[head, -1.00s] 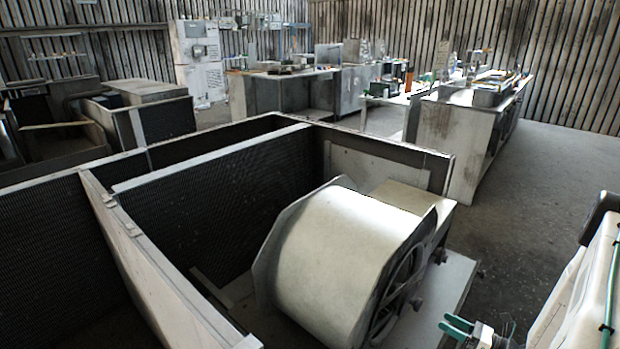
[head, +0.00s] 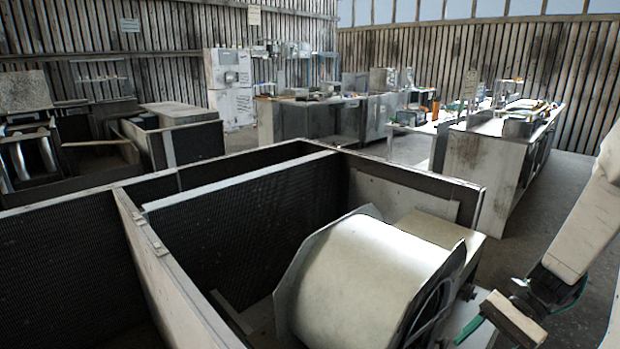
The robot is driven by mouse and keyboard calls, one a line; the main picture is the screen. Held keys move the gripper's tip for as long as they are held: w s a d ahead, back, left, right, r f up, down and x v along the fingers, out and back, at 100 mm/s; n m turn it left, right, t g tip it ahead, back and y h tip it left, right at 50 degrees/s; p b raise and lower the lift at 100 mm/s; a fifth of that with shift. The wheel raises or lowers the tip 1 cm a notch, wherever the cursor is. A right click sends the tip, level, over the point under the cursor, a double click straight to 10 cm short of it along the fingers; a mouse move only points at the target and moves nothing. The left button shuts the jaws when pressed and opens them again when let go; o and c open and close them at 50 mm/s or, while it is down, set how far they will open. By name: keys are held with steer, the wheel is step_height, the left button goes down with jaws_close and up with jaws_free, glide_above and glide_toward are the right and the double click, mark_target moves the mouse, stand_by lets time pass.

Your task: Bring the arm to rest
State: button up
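My arm comes in from the right edge in the head view. My gripper (head: 470,328) is low in the picture, to the right of the blower housing, with a green fingertip pointing down and left. Part of it is hidden by a pale block-shaped link, so I cannot see whether the fingers are apart. I see nothing held in it. The blower housing (head: 362,285) is a large pale drum with flat side plates and a round opening on its right side. It sits in an open metal cabinet (head: 415,180). Whether the gripper touches the housing is unclear.
The cabinet's divider wall (head: 165,270) runs along the left. A long bench (head: 490,160) with trays stands at the back right, and more workbenches (head: 310,120) stand further back. Bare floor (head: 545,200) lies between the cabinet and the right bench.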

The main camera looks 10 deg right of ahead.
steer(key=s+a+r+n+t+h, duration=0.1)
steer(key=s+a+r+n+h, duration=0.2)
steer(key=r, duration=0.3)
steer(key=s+a+r+n+t+h, duration=0.2)
steer(key=s+a+r+n+h, duration=0.2)
steer(key=r, duration=0.3)
steer(key=s+a+r+n+t+h, duration=0.1)
steer(key=s+a+r+n+h, duration=0.2)
steer(key=r+n, duration=0.3)
steer(key=shift+s+a+r+h, duration=0.3)
steer(key=shift+r+h, duration=0.2)
steer(key=shift+r, duration=0.1)
